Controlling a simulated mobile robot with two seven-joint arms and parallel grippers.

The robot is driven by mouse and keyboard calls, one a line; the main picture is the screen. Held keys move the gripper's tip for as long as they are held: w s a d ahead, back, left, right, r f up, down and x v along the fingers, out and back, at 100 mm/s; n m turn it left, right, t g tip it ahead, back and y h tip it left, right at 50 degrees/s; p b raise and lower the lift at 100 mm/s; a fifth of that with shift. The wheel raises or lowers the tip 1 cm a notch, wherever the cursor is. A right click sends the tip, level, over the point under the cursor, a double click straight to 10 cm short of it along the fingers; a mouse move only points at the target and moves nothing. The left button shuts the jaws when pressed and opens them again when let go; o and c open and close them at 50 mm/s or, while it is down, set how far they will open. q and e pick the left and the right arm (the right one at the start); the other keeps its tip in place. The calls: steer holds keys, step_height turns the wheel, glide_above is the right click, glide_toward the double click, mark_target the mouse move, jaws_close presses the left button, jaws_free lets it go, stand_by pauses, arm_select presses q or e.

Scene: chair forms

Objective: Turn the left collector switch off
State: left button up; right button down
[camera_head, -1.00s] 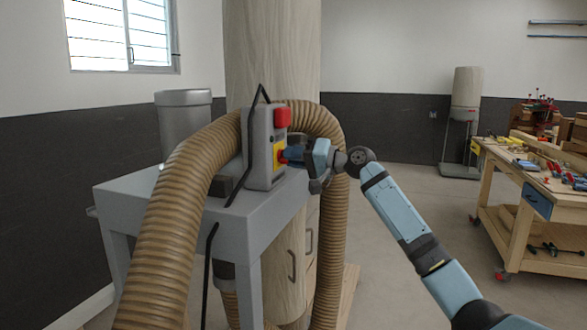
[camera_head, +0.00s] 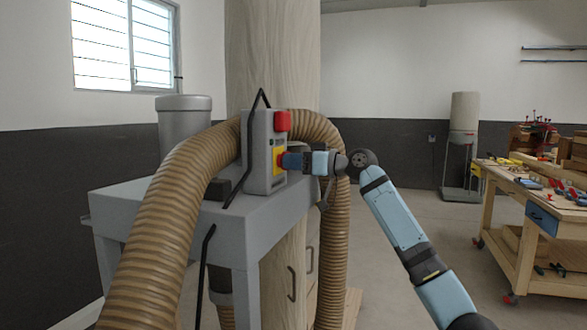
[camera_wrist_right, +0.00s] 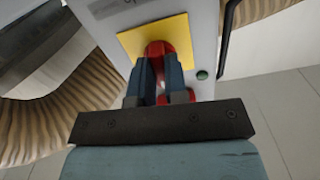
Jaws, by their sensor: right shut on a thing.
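The collector's grey switch box (camera_head: 257,150) stands upright on the grey collector frame in the head view. It has a red block (camera_head: 282,121) at its top and a yellow plate (camera_head: 276,160) lower down. In the right wrist view, a red rotary switch (camera_wrist_right: 157,50) sits on the yellow plate (camera_wrist_right: 185,45), with a green button (camera_wrist_right: 202,75) beside it. My right gripper (camera_head: 284,160) is at the switch; its fingers (camera_wrist_right: 160,78) are shut on the red switch and partly hide it. The switch's exact angle is hard to tell. My left gripper is not in view.
A thick ribbed hose (camera_head: 165,240) arches in front of and behind the box. The grey collector frame (camera_head: 240,228) stands below. A workbench with tools (camera_head: 515,225) is at the right, with clear floor between.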

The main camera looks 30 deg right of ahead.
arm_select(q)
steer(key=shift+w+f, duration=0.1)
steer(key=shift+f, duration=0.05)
arm_select(e)
steer(key=shift+n, duration=0.6)
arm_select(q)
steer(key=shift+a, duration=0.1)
arm_select(e)
steer(key=c, duration=1.1)
jaws_free()
steer(key=shift+c, duration=0.2)
arm_select(q)
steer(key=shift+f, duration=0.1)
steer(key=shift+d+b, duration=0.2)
steer(key=shift+b, duration=0.1)
arm_select(e)
steer(key=shift+s+d, duration=0.1)
arm_select(q)
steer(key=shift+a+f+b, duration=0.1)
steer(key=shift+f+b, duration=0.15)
steer(key=shift+b, duration=0.5)
arm_select(e)
steer(key=v, duration=1.3)
steer(key=shift+s+d, duration=0.15)
steer(key=shift+s, duration=0.05)
